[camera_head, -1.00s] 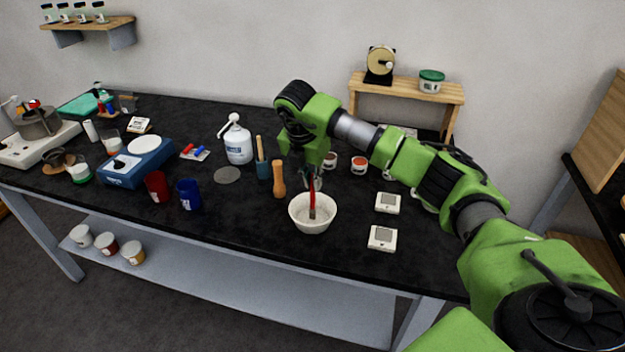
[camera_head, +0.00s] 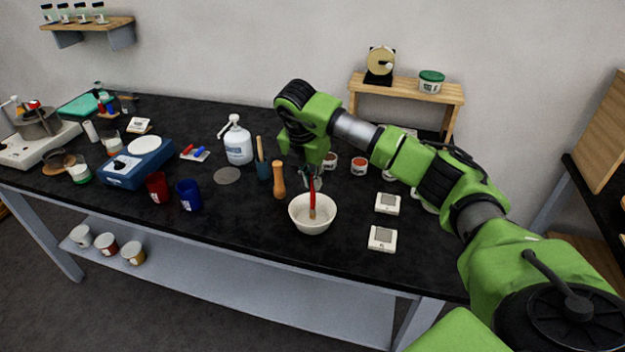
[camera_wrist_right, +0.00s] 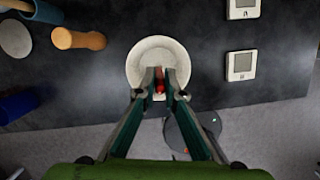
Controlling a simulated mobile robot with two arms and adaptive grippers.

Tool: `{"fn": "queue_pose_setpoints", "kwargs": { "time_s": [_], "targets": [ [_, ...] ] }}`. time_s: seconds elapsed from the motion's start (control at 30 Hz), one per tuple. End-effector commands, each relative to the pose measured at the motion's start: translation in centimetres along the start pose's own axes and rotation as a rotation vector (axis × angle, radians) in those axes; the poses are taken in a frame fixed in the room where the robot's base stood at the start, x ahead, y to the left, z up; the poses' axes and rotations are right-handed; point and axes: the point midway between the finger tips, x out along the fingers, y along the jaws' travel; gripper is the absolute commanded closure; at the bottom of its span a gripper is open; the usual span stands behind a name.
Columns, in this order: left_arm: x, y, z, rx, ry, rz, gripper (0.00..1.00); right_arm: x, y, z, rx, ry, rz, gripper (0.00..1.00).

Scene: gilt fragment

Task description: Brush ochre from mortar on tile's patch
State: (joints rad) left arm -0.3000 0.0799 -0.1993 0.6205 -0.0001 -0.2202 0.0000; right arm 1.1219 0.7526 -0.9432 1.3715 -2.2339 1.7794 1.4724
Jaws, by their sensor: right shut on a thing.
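The white mortar (camera_head: 323,226) stands on the black bench near its front edge. A brush with a red handle (camera_head: 312,196) points down into the bowl, its tip inside. My right gripper (camera_head: 312,182) is shut on the brush above the mortar. In the right wrist view the mortar (camera_wrist_right: 139,60) lies beyond my fingers (camera_wrist_right: 160,84), with the red handle end (camera_wrist_right: 160,88) between them. The ochre cannot be made out for certain inside the bowl. The tiles with a patch cannot be told for certain. My left gripper is not in view.
An orange-brown wooden pestle (camera_head: 279,180) stands just left of the mortar. Two small white square devices (camera_head: 387,203) (camera_head: 382,238) lie to its right. A blue cup (camera_head: 188,195) and a red cup (camera_head: 157,187) stand farther left. Bench between blue cup and mortar is clear.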

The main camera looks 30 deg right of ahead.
Motion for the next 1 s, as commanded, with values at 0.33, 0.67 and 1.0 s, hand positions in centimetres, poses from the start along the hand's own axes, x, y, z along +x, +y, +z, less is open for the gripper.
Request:
{"fn": "queue_pose_setpoints", "kwargs": {
  "time_s": [0.33,0.67,1.0],
  "targets": [
    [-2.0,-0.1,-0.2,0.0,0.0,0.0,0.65,-3.1,0.0,0.9,0.0,-0.001,0.002,1.0],
    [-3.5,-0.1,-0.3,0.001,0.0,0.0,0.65,-5.7,0.1,1.6,0.001,-0.001,0.003,1.0],
    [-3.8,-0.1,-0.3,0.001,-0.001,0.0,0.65,-6.3,0.0,1.8,0.0,-0.001,0.002,1.0]
  ]
}}
